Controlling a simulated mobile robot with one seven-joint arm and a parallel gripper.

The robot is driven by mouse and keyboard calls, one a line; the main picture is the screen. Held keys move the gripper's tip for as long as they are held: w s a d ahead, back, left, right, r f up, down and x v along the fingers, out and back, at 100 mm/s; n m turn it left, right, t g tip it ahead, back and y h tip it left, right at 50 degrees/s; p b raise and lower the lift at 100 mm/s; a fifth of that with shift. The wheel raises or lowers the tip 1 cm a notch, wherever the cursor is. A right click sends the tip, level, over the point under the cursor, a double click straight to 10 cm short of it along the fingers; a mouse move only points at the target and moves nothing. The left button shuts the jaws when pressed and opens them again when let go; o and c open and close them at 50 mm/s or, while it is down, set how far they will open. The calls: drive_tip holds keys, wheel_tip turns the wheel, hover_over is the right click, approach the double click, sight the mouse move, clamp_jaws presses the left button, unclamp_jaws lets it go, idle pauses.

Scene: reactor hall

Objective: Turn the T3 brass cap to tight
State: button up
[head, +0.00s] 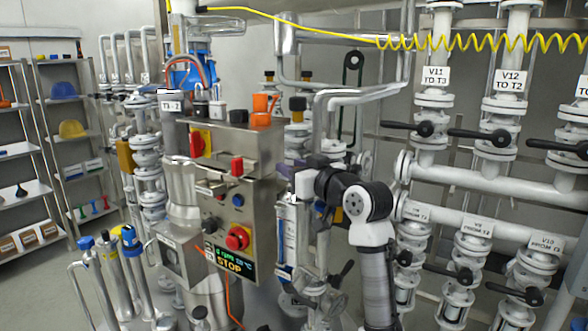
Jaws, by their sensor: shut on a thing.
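My gripper (284,172) is at the end of my arm, just right of the steel control cabinet (262,195). It points left, away from the camera. Its jaws are small here and partly hidden by its own pale body. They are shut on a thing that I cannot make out. I cannot pick out the T3 brass cap for certain; it may be hidden behind the gripper or cabinet. A label reading T3 and a 2 (171,106) is on the vessel left of the cabinet.
Pipes with black-handled valves (495,137) fill the right. Shelves (66,130) stand at the left. Blue-capped cylinders (108,262) stand at the front left.

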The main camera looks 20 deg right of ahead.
drive_tip(key=m+h, duration=0.2)
drive_tip(key=h, duration=0.1)
drive_tip(key=m+h, duration=0.1)
drive_tip(key=h, duration=0.1)
drive_tip(key=shift+d+m+t+h+b, duration=0.15)
drive_tip(key=shift+m+t+h+b, duration=0.25)
drive_tip(key=m+h, duration=0.1)
drive_tip(key=h, duration=0.1)
drive_tip(key=m+g+h, duration=0.1)
drive_tip(key=m+h, duration=0.2)
drive_tip(key=h, duration=0.2)
drive_tip(key=shift+d+m+g, duration=0.3)
drive_tip(key=shift+d, duration=0.05)
drive_tip(key=m+g+h, duration=0.2)
drive_tip(key=h, duration=0.1)
drive_tip(key=m+g+h, duration=0.1)
drive_tip(key=shift+s+d+f+b, duration=0.1)
drive_tip(key=shift+s+d+b, duration=0.05)
drive_tip(key=shift+d+b, duration=0.15)
drive_tip(key=shift+s+d+m+g+h, duration=0.1)
drive_tip(key=shift+s+m+g+h, duration=0.05)
drive_tip(key=shift+m+g+h, duration=0.8)
drive_tip(key=shift+s+d+m+g+h, duration=0.1)
drive_tip(key=shift+m+g+h, duration=0.75)
drive_tip(key=shift+g, duration=0.4)
drive_tip(key=o, duration=1)
drive_tip(key=shift+c, duration=0.2)
drive_tip(key=shift+t, duration=0.4)
